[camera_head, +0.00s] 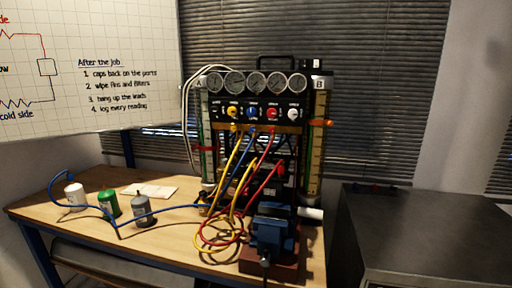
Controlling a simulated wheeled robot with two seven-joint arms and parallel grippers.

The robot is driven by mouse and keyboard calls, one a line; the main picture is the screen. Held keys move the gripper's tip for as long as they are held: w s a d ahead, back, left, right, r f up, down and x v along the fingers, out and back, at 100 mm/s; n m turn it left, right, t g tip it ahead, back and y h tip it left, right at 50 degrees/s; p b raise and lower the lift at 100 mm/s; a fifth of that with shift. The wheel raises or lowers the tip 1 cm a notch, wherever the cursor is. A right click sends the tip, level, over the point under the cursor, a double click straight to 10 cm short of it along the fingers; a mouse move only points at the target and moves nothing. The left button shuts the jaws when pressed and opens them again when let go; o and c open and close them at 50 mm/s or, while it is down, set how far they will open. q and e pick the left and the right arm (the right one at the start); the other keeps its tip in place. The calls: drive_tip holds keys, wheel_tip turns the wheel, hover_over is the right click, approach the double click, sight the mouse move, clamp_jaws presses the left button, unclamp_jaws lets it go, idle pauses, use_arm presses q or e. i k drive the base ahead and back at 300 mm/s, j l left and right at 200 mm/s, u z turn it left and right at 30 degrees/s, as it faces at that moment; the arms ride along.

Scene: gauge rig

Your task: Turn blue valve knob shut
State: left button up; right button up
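The gauge rig stands upright on the wooden table, with a row of several round gauges (255,84) along its top. Below them a dark panel carries a row of valve knobs. The blue valve knob (251,113) sits between the yellow knob (232,112) and the red knob (272,113). A white knob (293,114) is at the right end. The blue knob's exact turn angle is too small to tell. Neither of my grippers shows in the head view, and nothing covers the knob.
Yellow, blue and red hoses (215,236) hang before the rig and coil on the table (178,243). A blue vise (272,232) stands in front. A white, a green (109,204) and a grey canister stand left. A dark cabinet (425,225) is at right.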

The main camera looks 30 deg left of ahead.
sight(251, 112)
drive_tip(key=i+l+u, duration=0.4)
drive_tip(key=l, duration=0.25)
drive_tip(key=l+u, duration=0.2)
drive_tip(key=l, duration=0.15)
drive_tip(key=i, duration=0.05)
